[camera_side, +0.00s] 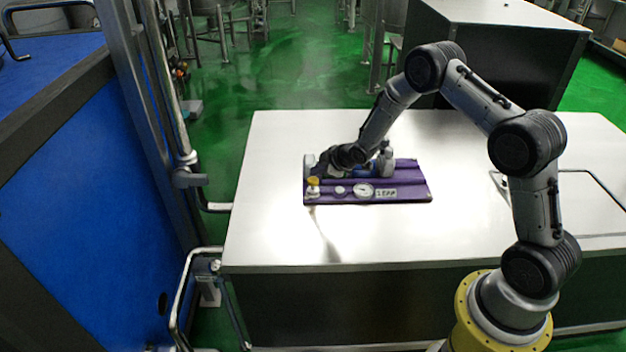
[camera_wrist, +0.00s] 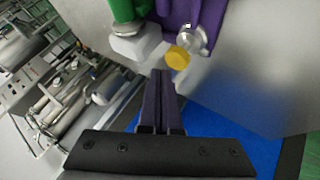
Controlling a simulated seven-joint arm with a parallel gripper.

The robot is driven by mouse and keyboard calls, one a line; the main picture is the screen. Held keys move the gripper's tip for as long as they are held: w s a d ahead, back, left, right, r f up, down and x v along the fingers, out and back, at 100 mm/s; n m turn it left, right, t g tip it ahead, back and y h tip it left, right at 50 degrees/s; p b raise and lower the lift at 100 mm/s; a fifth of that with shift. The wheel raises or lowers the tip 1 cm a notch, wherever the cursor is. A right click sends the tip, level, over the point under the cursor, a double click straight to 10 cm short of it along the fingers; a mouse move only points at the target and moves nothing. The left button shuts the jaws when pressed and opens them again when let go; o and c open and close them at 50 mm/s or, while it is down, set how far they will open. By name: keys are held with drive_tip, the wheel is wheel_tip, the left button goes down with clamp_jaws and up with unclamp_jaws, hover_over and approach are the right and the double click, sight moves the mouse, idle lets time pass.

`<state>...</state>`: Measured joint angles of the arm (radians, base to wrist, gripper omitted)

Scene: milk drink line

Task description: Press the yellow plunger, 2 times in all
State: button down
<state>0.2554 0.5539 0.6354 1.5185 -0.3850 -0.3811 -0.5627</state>
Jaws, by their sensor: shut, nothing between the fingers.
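The yellow plunger (camera_side: 314,181) stands at the front left corner of a purple panel (camera_side: 415,183) on the metal table. It also shows in the wrist view as a yellow round cap (camera_wrist: 177,57), beyond the fingertips and slightly to their right. My gripper (camera_wrist: 162,74) is shut and empty, its two dark fingers side by side. The fingertips look apart from the plunger cap in the wrist view, though the depth gap is hard to judge. In the side view my gripper (camera_side: 318,163) is dark and partly hidden by my wrist, behind the plunger.
The panel also carries a round gauge (camera_side: 363,190), a small white button (camera_side: 340,190) and a label plate (camera_side: 386,194). In the wrist view a green part (camera_wrist: 128,10) on a whitish block (camera_wrist: 135,42) stands left of the plunger. The table (camera_side: 270,225) is clear around the panel.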

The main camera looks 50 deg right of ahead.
sight(317, 181)
drive_tip(key=shift+r, duration=2.5)
idle(0.7)
wheel_tip(317, 181, up, 4)
drive_tip(key=shift+f, duration=0.1)
idle(0.3)
drive_tip(key=shift+f, duration=4.4)
drive_tip(key=shift+f, duration=0.15)
drive_tip(key=shift+f, duration=0.3)
